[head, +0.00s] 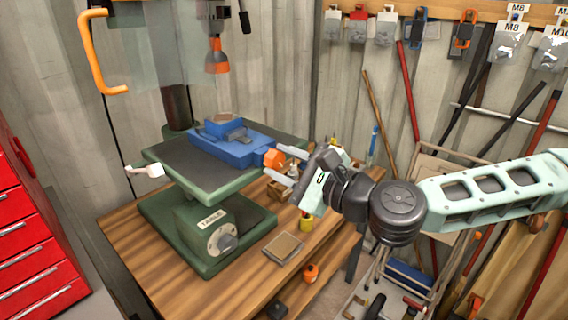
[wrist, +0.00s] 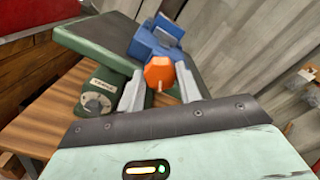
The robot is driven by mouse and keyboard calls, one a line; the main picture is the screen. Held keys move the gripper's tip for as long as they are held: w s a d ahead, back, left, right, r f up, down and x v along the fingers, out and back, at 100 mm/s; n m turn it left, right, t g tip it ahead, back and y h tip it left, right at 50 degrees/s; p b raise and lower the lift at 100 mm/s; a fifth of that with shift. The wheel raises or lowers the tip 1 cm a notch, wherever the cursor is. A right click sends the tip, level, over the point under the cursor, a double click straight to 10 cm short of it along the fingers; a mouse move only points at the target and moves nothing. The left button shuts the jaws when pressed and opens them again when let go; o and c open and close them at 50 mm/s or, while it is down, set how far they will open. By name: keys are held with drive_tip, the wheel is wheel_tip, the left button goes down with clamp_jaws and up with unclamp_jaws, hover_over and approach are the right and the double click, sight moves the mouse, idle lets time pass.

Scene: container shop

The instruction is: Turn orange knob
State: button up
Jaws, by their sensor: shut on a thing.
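The orange knob (head: 273,158) sits at the right end of the blue vise (head: 232,147) on the green drill press table. My gripper (head: 281,162) reaches in from the right, with its pale fingers on either side of the knob, shut on it. In the wrist view, the hexagonal orange knob (wrist: 159,73) lies between the fingertips of my gripper (wrist: 158,85), with the blue vise (wrist: 155,42) behind it. Parts of the knob's sides are hidden by the fingers.
The drill press table (head: 180,172) stands on a wooden bench (head: 150,245). A red drawer cabinet (head: 25,240) is at the left. Tools line the corrugated wall.

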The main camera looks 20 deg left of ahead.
drive_tip(key=o, duration=1)
drive_tip(key=b+v, duration=1)
drive_tip(key=v, duration=0.7)
drive_tip(key=shift+d, duration=0.2)
